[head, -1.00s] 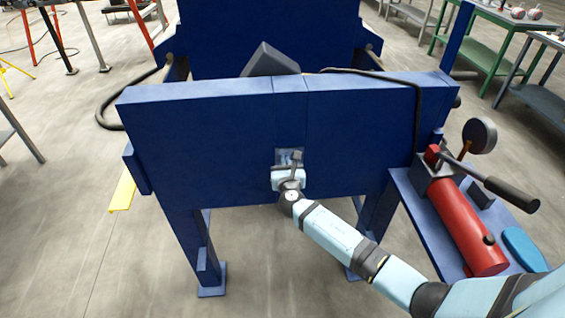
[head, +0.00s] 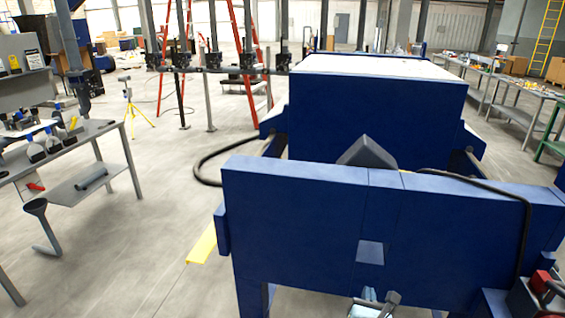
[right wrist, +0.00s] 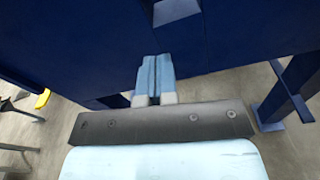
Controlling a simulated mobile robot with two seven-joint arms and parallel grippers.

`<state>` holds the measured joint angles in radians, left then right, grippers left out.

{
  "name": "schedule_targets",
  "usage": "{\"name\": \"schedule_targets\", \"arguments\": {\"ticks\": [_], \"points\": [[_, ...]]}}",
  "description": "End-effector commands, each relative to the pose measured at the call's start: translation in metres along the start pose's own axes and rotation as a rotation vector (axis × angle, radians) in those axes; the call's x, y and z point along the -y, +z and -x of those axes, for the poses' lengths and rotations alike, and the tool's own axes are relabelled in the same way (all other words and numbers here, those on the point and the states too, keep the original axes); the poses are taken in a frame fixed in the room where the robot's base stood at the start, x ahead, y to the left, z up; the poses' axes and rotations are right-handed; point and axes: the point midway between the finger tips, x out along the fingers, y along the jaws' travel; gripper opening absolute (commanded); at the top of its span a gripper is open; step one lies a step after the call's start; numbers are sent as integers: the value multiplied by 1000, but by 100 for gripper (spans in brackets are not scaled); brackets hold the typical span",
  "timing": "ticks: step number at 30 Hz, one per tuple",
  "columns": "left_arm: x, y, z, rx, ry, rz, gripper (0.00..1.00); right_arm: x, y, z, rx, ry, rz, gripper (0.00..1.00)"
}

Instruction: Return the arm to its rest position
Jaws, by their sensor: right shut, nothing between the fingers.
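My right gripper (head: 369,294) shows at the bottom edge of the head view, in front of the dark blue press end plate (head: 295,225) and below its pale square patch (head: 370,252). Most of the right arm is out of the frame. In the right wrist view the two light blue fingers (right wrist: 155,62) are shut together and empty. They point toward the blue plate, with the pale patch (right wrist: 175,10) above and beyond them. I cannot tell the exact gap to the plate. My left gripper is not in view.
A red pump part (head: 541,282) stands at the lower right of the press. A black hose (head: 525,225) hangs over the plate's right side. A grey bench (head: 100,135) with bottles stands at left. The floor between bench and press holds a yellow strip (head: 203,243).

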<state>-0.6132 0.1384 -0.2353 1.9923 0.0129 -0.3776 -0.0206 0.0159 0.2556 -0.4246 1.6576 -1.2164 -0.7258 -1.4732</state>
Motion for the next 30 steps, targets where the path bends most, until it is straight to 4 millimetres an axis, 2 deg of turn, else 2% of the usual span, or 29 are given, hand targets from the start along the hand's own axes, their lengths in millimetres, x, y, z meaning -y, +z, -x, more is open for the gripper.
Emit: {"name": "schedule_targets", "arguments": {"ticks": [2, 7, 9, 12, 15, 18, 21, 30], "points": [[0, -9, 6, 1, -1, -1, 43, 5, -19, 29, -120, -1, -244, 0], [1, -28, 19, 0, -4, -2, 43, 13, -62, 121, -441, -123, -1078, 0], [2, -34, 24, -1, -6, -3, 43, 14, -70, 160, -545, -228, -1439, 0], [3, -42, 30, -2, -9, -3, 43, 16, -71, 208, -641, -400, -1899, 0], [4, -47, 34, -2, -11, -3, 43, 18, -65, 242, -681, -559, -2253, 0], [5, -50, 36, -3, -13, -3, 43, 20, -59, 262, -691, -677, -2483, 0], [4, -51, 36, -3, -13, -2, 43, 21, -57, 271, -688, -737, -2594, 0], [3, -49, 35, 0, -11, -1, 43, 21, -57, 272, -689, -750, -2620, 0]]}}
